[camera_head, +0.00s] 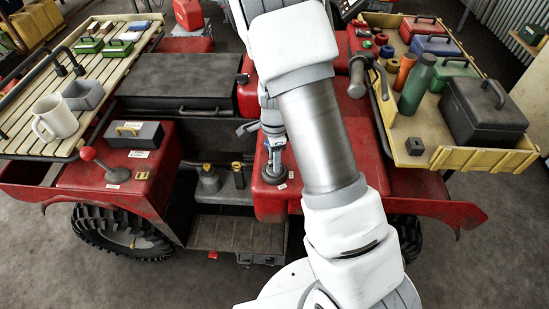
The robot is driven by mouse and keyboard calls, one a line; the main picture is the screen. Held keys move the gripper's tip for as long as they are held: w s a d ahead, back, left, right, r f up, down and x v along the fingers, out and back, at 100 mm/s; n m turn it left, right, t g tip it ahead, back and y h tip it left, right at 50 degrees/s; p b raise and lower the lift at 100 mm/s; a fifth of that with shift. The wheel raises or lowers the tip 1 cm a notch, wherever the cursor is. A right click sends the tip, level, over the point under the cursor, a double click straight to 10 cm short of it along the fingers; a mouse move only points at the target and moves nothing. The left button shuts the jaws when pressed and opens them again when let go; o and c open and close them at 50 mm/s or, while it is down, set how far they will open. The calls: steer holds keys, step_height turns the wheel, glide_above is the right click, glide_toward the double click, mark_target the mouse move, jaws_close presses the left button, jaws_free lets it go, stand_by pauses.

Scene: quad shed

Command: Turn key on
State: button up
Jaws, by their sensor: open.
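The quad is red and fills the middle of the head view. A dark round switch-like base (275,175) sits on its red bodywork, with a small white label (281,187) at its front. This may be the key switch; I cannot make out a key on it. My gripper (275,157) points down directly above this base, partly behind my white and grey arm. Its jaws are open. Whether the fingers touch or surround a key cannot be told at this size.
A slatted rack (88,70) at left holds a mug (54,117) and boxes. A yellow tray (458,152) at right holds a green bottle (417,84) and a black toolbox (484,108). A red-knobbed lever (88,153) and a handlebar grip (357,76) stand on the quad.

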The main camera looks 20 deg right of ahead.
steer(key=shift+r+p, duration=3.05)
steer(key=shift+r, duration=0.8)
steer(key=shift+r, duration=0.1)
